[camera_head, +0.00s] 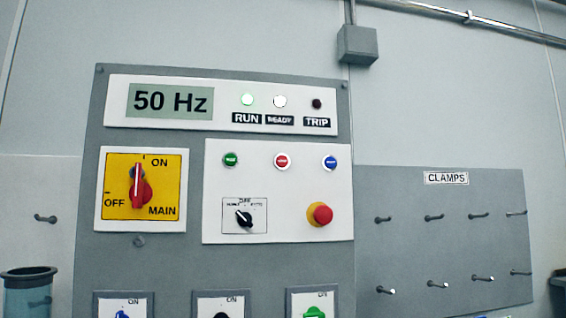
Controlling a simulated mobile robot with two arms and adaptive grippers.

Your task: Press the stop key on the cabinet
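The cabinet (225,270) is a grey panel on the wall, filling the middle of the head view. On its white control plate (300,185) sit a green button (231,160), a red button (282,161) and a blue button (330,162) in a row. The red one is likely the stop key; its small lettering is too blurred to read. A larger red emergency-type knob (322,214) on a yellow base sits below right. Neither gripper is in view.
A yellow main switch (143,190) with a red handle is at ON. A black selector (244,218) sits below the buttons. A CLAMPS board (450,240) with several empty-looking hooks is at right. A dark-rimmed container (29,290) stands at lower left.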

